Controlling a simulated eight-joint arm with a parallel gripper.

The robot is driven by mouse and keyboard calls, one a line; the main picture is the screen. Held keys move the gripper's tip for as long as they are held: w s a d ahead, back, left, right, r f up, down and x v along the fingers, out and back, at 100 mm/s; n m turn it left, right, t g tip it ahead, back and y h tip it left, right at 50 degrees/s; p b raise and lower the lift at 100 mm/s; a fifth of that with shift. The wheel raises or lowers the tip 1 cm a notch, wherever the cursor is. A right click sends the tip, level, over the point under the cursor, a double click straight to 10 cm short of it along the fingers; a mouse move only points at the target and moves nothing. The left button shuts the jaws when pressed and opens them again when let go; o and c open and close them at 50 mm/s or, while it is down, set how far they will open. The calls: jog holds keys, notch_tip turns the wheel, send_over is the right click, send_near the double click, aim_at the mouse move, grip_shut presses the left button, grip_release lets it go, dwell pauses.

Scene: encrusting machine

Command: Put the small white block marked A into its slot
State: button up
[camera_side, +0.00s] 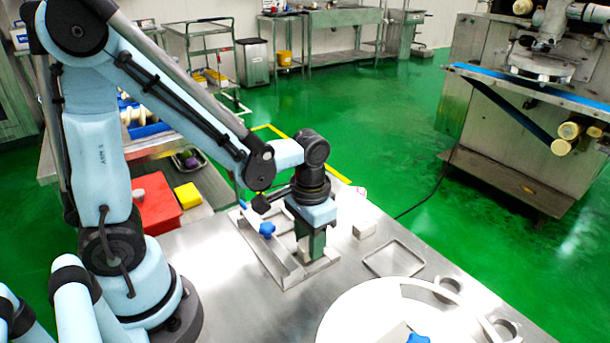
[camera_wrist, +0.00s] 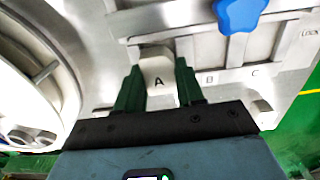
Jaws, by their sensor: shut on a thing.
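My gripper (camera_wrist: 158,82) has its two green fingers on either side of a small white block marked A (camera_wrist: 158,68). It is shut on that block. In the side view my gripper (camera_side: 311,245) points down over a metal fixture (camera_side: 286,274), low at its right part; the block is hidden there by the fingers. In the wrist view the fixture (camera_wrist: 230,74) carries letters B and C to the right of the block, roughly in line with its A. I cannot tell whether the block is inside a slot or just above it.
A blue star-shaped knob (camera_side: 267,229) stands on the fixture, left of my gripper. A small pale block (camera_side: 365,230) lies on the steel table to the right, near a thin rectangular frame (camera_side: 394,258). A large white round part (camera_side: 365,310) is in front.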

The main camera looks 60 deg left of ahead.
jog(key=shift+f, duration=0.7)
dwell(0.9)
jog(key=o, duration=1.5)
jog(key=shift+r, duration=4.05)
jog(key=t, duration=0.1)
jog(key=r+t, duration=0.1)
jog(key=a+r+t, duration=0.1)
jog(key=shift+s+a+r, duration=0.1)
jog(key=shift+s+r, duration=0.05)
jog(key=shift+s, duration=0.15)
jog(key=shift+a+r+t, duration=0.3)
jog(key=shift+r+t, duration=0.2)
jog(key=shift+t, duration=0.55)
jog(key=shift+a+r+t, duration=0.3)
jog(key=shift+r+t, duration=0.2)
jog(key=shift+t, duration=0.55)
